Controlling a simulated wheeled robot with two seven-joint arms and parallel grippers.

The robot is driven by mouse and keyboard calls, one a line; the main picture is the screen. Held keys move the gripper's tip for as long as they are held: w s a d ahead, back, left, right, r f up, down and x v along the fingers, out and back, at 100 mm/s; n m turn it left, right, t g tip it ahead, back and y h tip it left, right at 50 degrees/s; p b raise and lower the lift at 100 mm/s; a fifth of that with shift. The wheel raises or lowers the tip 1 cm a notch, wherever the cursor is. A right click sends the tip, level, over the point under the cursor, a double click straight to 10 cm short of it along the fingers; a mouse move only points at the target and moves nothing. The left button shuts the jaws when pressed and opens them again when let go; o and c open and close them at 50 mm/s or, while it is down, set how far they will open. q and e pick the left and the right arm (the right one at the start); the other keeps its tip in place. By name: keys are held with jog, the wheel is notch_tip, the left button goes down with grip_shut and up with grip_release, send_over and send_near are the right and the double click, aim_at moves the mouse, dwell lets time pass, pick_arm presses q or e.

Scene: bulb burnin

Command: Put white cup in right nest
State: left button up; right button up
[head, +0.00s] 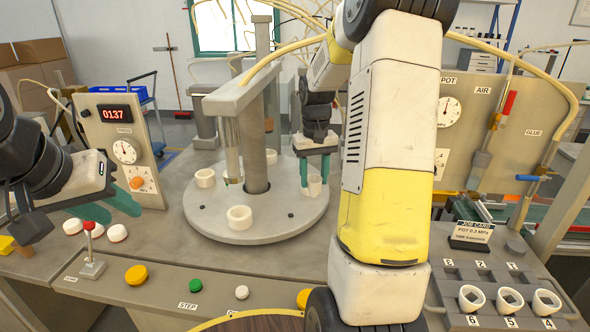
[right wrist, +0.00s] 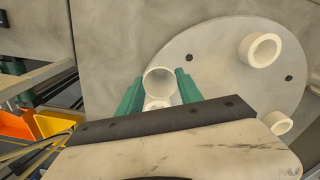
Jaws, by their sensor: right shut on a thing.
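A white cup (head: 315,185) is between the green fingers of my right gripper (head: 315,166), at the right side of the round grey turntable (head: 265,232). The right wrist view shows this cup (right wrist: 160,80) from above, mouth open, between both fingers, near the turntable's edge. I cannot tell whether its base touches the surface. Two other white cups (head: 205,178) (head: 239,217) stand on the turntable at the left and front. Dark holes (head: 291,215) show in its surface. No nest is clearly identifiable. My left gripper (head: 92,205) is at the far left, green fingers apart and empty.
A post and overhead beam (head: 262,80) rise from the turntable's middle, left of my right gripper. Several white cups (head: 471,298) sit in a numbered rack at the front right, behind which stands a job card (head: 473,232). A gauge panel (head: 128,150) stands at left.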

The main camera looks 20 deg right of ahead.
jog(key=shift+w+d+f, duration=0.65)
jog(key=shift+w+f, duration=0.15)
jog(key=shift+w, duration=1.15)
jog(key=shift+w+d+f, duration=0.65)
jog(key=shift+w+f, duration=0.1)
jog(key=shift+w, duration=1.2)
jog(key=shift+w+d+f, duration=0.65)
jog(key=shift+w+f, duration=0.15)
jog(key=shift+w, duration=1.15)
jog(key=shift+f, duration=0.35)
jog(key=shift+f, duration=0.25)
jog(key=o, duration=1.3)
jog(key=shift+c, duration=0.2)
jog(key=shift+r, duration=0.15)
